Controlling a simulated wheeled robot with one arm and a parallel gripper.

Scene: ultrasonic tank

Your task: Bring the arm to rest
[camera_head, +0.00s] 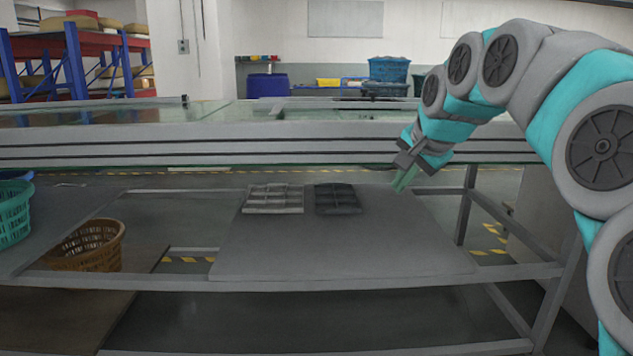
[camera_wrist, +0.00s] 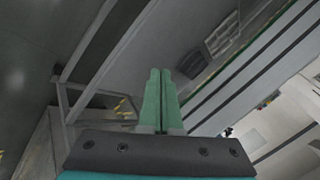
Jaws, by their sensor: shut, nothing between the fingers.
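My gripper (camera_head: 404,179) is at the right of the head view, below the tank's front rail and above the right part of the grey shelf board (camera_head: 340,250). Its green fingers point down and to the left, and they hold nothing. In the wrist view my gripper (camera_wrist: 160,75) has its two green fingers together, with only a thin line between them. My arm is bent and comes in from the right edge of the head view.
A light grey tray (camera_head: 274,198) and a dark tray (camera_head: 337,198) lie on the shelf board left of my gripper. The tank frame (camera_head: 250,150) runs across behind. An orange-brown basket (camera_head: 92,245) and a teal basket (camera_head: 14,212) stand at left. The board's front is clear.

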